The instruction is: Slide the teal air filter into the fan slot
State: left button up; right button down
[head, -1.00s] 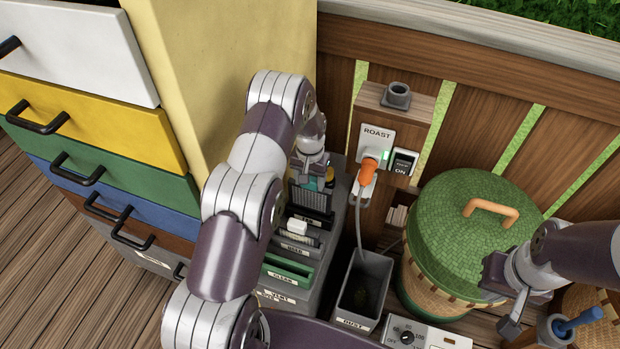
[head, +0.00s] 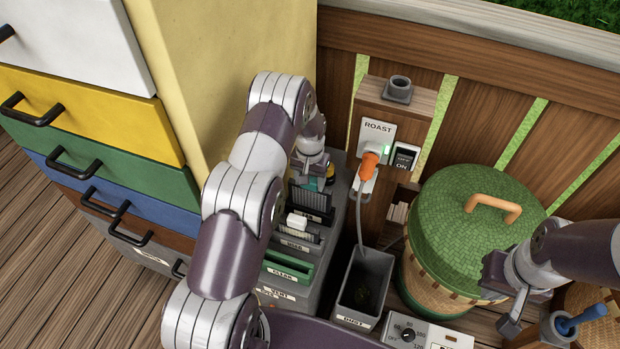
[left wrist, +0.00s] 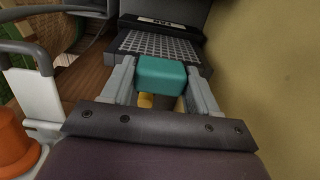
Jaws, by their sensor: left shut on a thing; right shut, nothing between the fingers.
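The teal air filter (left wrist: 161,75) is between the two fingers of my left gripper (left wrist: 160,82) in the left wrist view. The gripper is shut on its teal end. A grey mesh panel lies just beyond the teal end, below a dark frame (left wrist: 165,25) with an upside-down label that seems to read FAN. I cannot tell how deep the filter sits in a slot. In the head view my left gripper (head: 312,178) is over the grey slotted unit (head: 325,235), and my arm hides part of it. My right gripper (head: 503,298) is shut and empty beside the green-lidded basket.
The CLEAN slot (head: 287,268) and DUST bin (head: 362,290) are near my left arm. An orange plug (head: 369,163) sits in the ROAST socket, its cord hanging toward the bin. The green-lidded basket (head: 455,215) stands right. A yellow panel (head: 225,70) and drawers stand left.

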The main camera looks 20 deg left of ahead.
aim_at(310, 189)
pick_arm(q)
jog(key=shift+f+b, duration=1.6)
jog(key=shift+f, duration=0.75)
jog(key=o, duration=1.5)
notch_tip(310, 189, up, 13)
jog(key=shift+f+p, duration=0.1)
jog(key=shift+p, duration=0.5)
